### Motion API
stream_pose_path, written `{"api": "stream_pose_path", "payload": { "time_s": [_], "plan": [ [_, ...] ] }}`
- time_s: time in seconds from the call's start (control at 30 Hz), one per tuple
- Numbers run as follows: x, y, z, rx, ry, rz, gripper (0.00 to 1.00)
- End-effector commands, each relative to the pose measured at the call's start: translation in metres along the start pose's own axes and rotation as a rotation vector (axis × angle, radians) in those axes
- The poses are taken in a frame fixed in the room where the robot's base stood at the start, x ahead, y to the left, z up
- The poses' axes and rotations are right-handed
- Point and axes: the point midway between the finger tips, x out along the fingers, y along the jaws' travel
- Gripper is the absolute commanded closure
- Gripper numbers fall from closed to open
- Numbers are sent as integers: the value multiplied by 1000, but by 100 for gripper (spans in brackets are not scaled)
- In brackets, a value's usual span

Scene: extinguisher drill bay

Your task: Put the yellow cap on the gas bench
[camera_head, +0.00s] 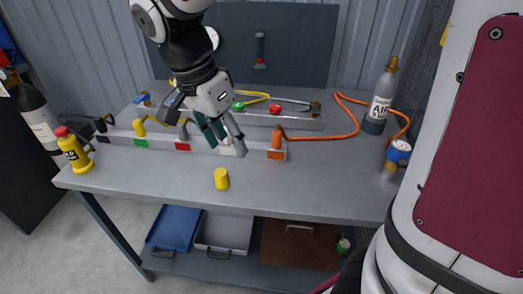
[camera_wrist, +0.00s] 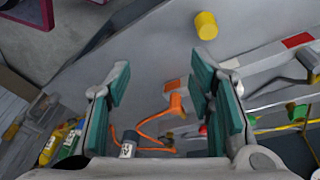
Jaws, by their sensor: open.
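The yellow cap (camera_head: 221,178) is a small cylinder standing on the grey bench top (camera_head: 310,190), in front of the rail with coloured labels. In the wrist view the yellow cap (camera_wrist: 206,25) shows near the top, beyond my fingers and apart from them. My gripper (camera_head: 222,135) hangs over the rail, behind and above the cap in the head view. Its teal-padded fingers are spread and empty; they also show in the wrist view (camera_wrist: 160,85). Part of the rail is hidden behind my gripper.
A low rail (camera_head: 160,143) with coloured labels and small fittings crosses the bench. A yellow bottle (camera_head: 74,150) stands at the left edge. A grey AIR cylinder (camera_head: 382,98) with an orange hose (camera_head: 345,128) stands at the right. The front middle of the bench is clear around the cap.

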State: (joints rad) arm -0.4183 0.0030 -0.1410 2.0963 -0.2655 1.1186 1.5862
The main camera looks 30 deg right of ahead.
Motion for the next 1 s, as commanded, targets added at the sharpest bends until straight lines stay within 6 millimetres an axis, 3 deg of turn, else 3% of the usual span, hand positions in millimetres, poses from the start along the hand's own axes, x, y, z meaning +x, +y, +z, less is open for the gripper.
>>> {"api": "stream_pose_path", "payload": {
  "time_s": [0.03, 0.2, 0.4, 0.5, 0.7, 1.0],
  "plan": [
    [-8, 22, -5, -73, -26, -21, 52],
    [-20, 89, -4, -388, -87, -93, 52],
    [-22, 158, 11, -757, -91, -203, 52],
    [-18, 182, 22, -915, -71, -251, 52],
    [-9, 208, 37, -1113, -32, -299, 52],
    [-8, 212, 40, -1156, -25, -308, 52]
  ]
}}
